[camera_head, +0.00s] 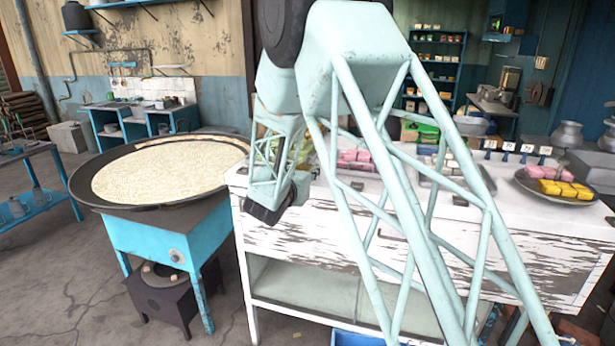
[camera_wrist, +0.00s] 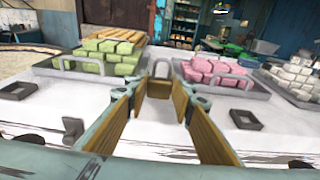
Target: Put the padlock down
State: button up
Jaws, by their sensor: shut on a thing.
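The padlock (camera_wrist: 159,89) is in the wrist view, with a brass-coloured body and a grey shackle pointing up. It is between the fingertips of my gripper (camera_wrist: 158,95), which is shut on it. The padlock appears upright over the white worktop (camera_wrist: 150,135), between two trays. I cannot tell whether its underside touches the worktop. In the head view my own arm hides the gripper and the padlock.
A tray of green blocks (camera_wrist: 105,58) is left of the padlock, and a tray of pink blocks (camera_wrist: 218,75) is right. A dark square frame (camera_wrist: 246,119) lies right on the worktop. A wide round pan (camera_head: 85,190) stands left of the counter (camera_head: 300,240).

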jog(key=shift+f, duration=1.25)
jog(key=shift+f+b, duration=0.15)
jog(key=shift+b, duration=0.15)
jog(key=o, duration=0.9)
jog(key=shift+r, duration=0.2)
jog(key=v, duration=1.2)
jog(key=shift+f+p, duration=0.1)
jog(key=shift+p, duration=0.3)
jog(key=shift+a, duration=0.1)
